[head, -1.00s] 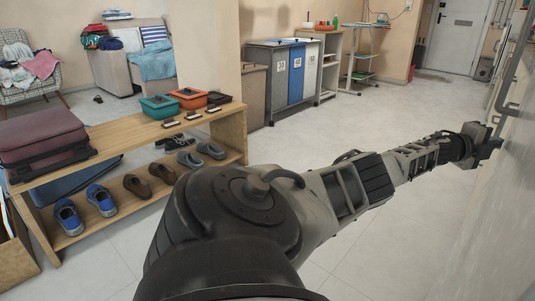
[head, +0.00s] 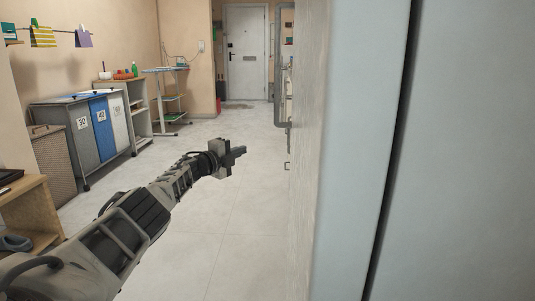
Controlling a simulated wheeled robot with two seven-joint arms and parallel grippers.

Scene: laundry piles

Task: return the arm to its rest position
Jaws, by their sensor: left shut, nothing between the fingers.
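My left arm reaches in from the lower left of the head view, stretched forward over the open floor. My left gripper (head: 238,152) is at its far end, shut and empty, pointing to the right. It is apart from the wall edge on the right and touches nothing that I can see. My right arm and gripper are not in view.
A large pale panel (head: 362,150) fills the right side close by. A wooden shoe bench (head: 40,205), a wicker hamper (head: 55,165) and a sorter with numbered bins (head: 100,125) stand on the left. The tiled floor (head: 235,210) is clear toward the white door (head: 246,55).

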